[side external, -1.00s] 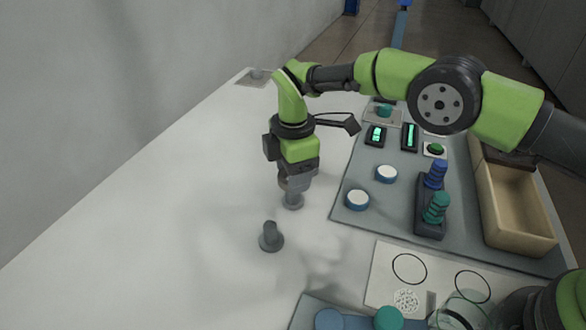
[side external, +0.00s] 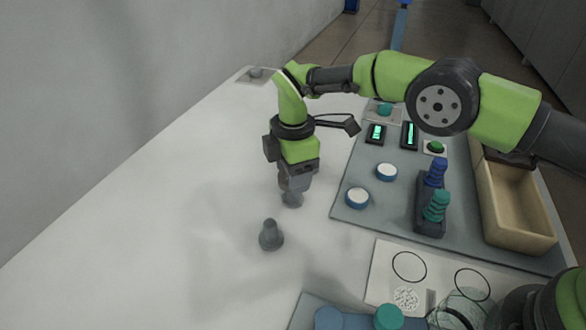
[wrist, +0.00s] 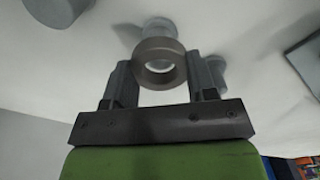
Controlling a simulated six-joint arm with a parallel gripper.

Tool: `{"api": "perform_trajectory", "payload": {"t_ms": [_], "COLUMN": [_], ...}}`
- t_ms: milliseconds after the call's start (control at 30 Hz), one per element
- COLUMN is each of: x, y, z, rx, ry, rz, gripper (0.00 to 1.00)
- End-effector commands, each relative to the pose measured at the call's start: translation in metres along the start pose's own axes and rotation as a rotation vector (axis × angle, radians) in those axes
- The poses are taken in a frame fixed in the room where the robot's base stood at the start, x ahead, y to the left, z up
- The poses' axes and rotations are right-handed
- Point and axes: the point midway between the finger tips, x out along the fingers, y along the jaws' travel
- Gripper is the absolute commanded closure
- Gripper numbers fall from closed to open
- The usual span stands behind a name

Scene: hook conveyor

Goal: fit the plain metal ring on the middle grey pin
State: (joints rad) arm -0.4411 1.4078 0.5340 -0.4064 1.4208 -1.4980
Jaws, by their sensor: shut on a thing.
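My gripper (wrist: 160,75) is shut on the plain metal ring (wrist: 160,84), a brownish-grey band with an open hole, between its two fingers in the wrist view. A pale grey pin (wrist: 160,27) shows just beyond the ring; part of it is seen through the hole. In the side view my gripper (side external: 292,190) is right above a grey pin base (side external: 291,201) and hides most of it. The ring cannot be made out there. I cannot tell whether the ring touches the pin. A bare upright grey pin (side external: 270,237) stands nearer the camera.
Another grey pin (wrist: 216,67) is partly behind the right finger in the wrist view. The white table (side external: 150,230) is clear at left. A grey-blue mat (side external: 345,210) at right carries white-topped buttons (side external: 357,198), a holder with coiled pegs (side external: 436,208) and an open tan box (side external: 520,242).

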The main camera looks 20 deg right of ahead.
Motion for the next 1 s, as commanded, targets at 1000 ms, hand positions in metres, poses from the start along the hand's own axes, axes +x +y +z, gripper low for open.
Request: {"api": "perform_trajectory", "payload": {"t_ms": [1000], "x": [0.015], "y": [0.000], "z": [0.000], "rx": [0.000], "ry": [0.001], "rz": [0.001], "gripper": [0.77]}}
